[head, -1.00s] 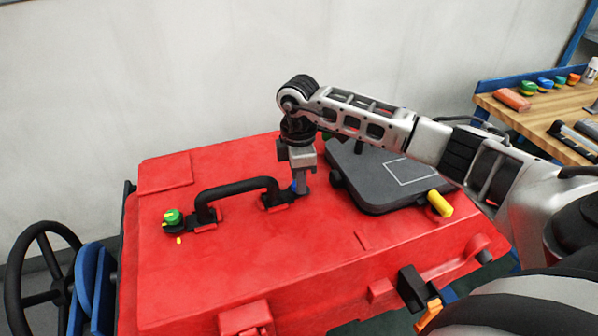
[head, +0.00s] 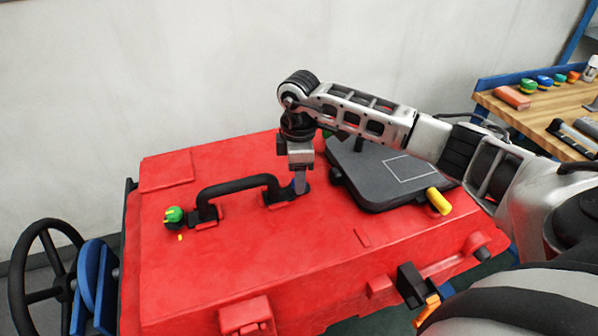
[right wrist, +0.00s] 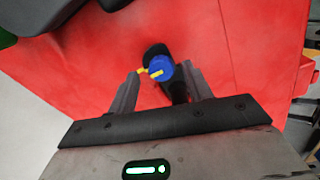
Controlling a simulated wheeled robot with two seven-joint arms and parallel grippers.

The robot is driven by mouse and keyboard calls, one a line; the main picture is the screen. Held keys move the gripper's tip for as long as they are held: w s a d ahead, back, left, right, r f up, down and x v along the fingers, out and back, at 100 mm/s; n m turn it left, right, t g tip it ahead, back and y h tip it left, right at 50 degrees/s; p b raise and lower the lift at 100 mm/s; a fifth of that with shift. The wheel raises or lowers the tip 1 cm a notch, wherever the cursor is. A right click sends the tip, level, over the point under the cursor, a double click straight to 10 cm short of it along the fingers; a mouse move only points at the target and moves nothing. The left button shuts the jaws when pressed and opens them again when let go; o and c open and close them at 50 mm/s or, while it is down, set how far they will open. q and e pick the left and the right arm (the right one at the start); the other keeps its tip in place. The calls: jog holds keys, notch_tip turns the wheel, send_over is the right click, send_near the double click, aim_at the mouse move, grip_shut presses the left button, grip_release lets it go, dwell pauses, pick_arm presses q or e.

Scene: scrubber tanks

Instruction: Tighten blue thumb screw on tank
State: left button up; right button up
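The red tank (head: 330,255) fills the middle of the head view. The blue thumb screw (right wrist: 160,68) shows in the right wrist view, with a yellow pointer on its face and a yellow mark at its left. In the head view it is hidden by my right gripper (head: 300,188), which points down at the right end of the black handle (head: 237,187). In the right wrist view my right gripper (right wrist: 160,76) is open, its fingers on either side of the screw with gaps between. My left gripper is not in view.
A green thumb screw (head: 173,214) sits at the handle's left end. A dark grey lid (head: 385,175) and a yellow knob (head: 438,201) lie right of my gripper. A wooden bench (head: 540,110) with coloured knobs stands at the right. A black handwheel (head: 42,285) is at the left.

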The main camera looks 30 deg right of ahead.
notch_tip(320, 180, up, 16)
jog(key=b, duration=0.1)
dwell(0.5)
jog(key=shift+s+f, duration=0.1)
dwell(0.4)
